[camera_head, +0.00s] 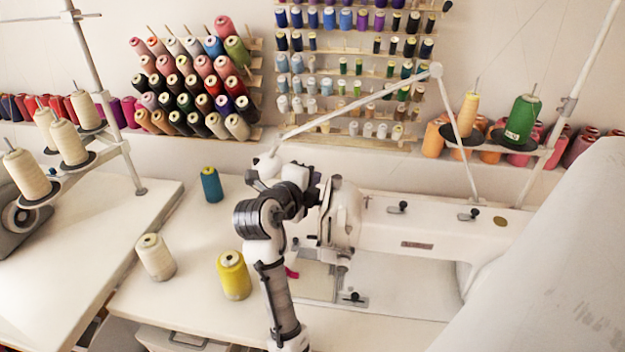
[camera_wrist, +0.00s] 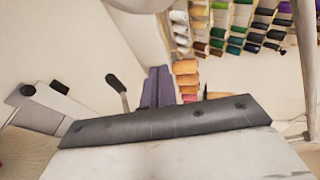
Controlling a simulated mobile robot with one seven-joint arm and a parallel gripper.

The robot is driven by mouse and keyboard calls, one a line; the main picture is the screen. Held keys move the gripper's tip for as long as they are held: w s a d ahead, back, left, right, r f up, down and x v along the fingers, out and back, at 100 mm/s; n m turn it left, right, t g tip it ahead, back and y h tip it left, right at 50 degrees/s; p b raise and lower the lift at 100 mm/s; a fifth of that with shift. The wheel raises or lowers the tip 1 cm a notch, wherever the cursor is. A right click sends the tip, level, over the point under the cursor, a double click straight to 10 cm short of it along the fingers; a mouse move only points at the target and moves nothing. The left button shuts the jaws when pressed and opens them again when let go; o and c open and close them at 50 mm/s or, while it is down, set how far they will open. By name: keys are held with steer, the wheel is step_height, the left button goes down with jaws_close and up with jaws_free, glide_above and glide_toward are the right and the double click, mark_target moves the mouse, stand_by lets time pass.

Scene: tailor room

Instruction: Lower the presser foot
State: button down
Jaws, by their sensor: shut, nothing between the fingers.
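The white sewing machine (camera_head: 430,228) stands on the table at the middle right in the head view. Its presser foot area (camera_head: 341,272) lies below the machine head, too small to tell whether the foot is up or down. In the wrist view, my gripper (camera_wrist: 158,72) is shut and empty, its two dark fingers side by side. A thin lever with a black end (camera_wrist: 117,88) stands just left of the fingers, apart from them in the picture. In the head view my arm reaches up to the left side of the machine head, and the fingertips cannot be made out.
A yellow spool (camera_head: 234,276), a cream spool (camera_head: 155,257) and a teal spool (camera_head: 212,185) stand on the table left of my arm. A thread stand with a green cone (camera_head: 522,120) rises behind the machine. Thread racks (camera_head: 190,85) hang on the wall.

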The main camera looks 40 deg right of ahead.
steer(key=shift+f, duration=0.25)
steer(key=s+a+r+p, duration=0.2)
steer(key=s+a+r, duration=0.1)
steer(key=s+a, duration=0.1)
steer(key=shift+a, duration=0.55)
steer(key=shift+s, duration=0.1)
